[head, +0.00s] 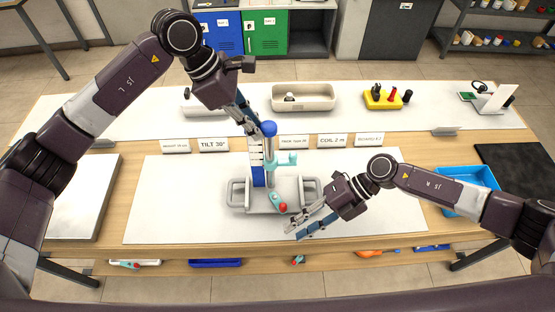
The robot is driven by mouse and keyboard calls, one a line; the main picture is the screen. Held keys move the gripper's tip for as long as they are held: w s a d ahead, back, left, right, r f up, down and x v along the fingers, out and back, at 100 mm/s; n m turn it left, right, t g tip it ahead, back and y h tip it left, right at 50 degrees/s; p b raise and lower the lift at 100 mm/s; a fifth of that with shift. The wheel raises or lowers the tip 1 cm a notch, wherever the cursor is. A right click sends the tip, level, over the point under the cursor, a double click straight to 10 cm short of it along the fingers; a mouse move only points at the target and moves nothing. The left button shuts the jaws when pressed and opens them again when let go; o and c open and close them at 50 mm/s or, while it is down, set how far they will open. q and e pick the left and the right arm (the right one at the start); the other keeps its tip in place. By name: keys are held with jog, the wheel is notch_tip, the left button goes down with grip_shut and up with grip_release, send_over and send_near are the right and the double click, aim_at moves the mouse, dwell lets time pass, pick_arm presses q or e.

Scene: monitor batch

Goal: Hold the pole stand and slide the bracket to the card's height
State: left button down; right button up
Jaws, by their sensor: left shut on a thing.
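The pole stand has a grey base (239,195) with side handles, standing on the white mat. Its upright pole (269,148) has a blue ball on top. A teal bracket (288,158) sits on the pole, partway up. A blue and white scale (256,160) stands beside the pole. A teal lever with a red end (278,203) shows at the base's front. My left gripper (256,130) is shut on the pole just below the ball. My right gripper (293,231) is open and empty, low at the base's front right. A card (175,145) reading "HEIGHT" stands behind left; its number is hard to read.
Other cards, one reading "TILT 30°" (213,144) and one "COIL 2 m" (332,141), line the back. Behind are a beige tray (303,104) and a yellow tool holder (384,103). A blue tray (470,173) is at the right. The white mat (165,205) is clear at the left.

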jog(key=w+r+n+h, duration=0.3)
jog(key=w+r+n, duration=0.2)
jog(key=w+n, duration=0.2)
notch_tip(320, 180, up, 13)
jog(key=n+t+h, duration=0.3)
jog(key=n+h, duration=0.3)
jog(key=h, duration=0.1)
send_over(293, 154)
jog(key=shift+w+d+r, duration=0.15)
jog(key=shift+w+d, duration=0.1)
jog(key=shift+d, duration=0.05)
jog(key=shift+s+a+r, duration=0.1)
jog(key=shift+a+r, duration=0.15)
jog(key=shift+s+a, duration=0.1)
jog(key=shift+f, duration=3.4)
grip_shut()
